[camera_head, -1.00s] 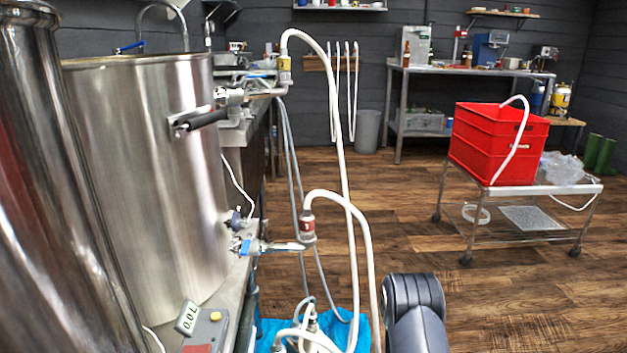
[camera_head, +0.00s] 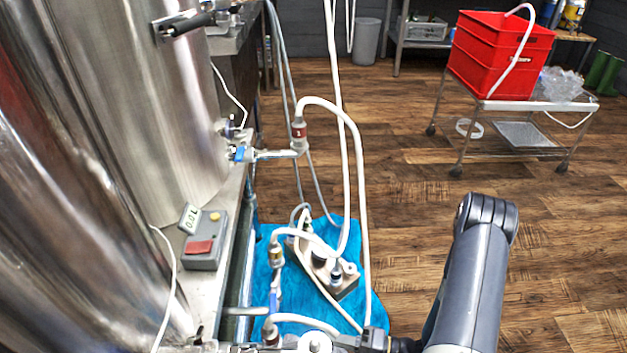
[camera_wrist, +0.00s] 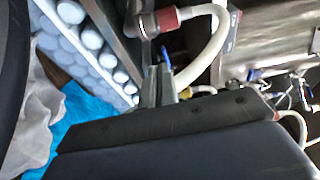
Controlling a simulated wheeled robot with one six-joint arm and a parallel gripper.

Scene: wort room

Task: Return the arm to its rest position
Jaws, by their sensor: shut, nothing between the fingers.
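My arm (camera_head: 478,265) rises at the lower right of the head view, over the wooden floor. Its far end runs down to the bottom edge, where the gripper cannot be made out clearly. In the wrist view, the fingers of my gripper (camera_wrist: 159,85) stand close together beyond the dark gripper body, shut and empty. A hose with a red-collared fitting (camera_wrist: 167,19) shows just past the fingertips; whether they touch it cannot be told.
Steel vessels (camera_head: 90,130) and a bench with a grey readout box (camera_head: 205,240) fill the left. White hoses loop to a pump (camera_head: 330,272) on a blue cloth (camera_head: 262,285). A trolley (camera_head: 525,105) bears a red crate (camera_head: 490,60). Floor on the right is clear.

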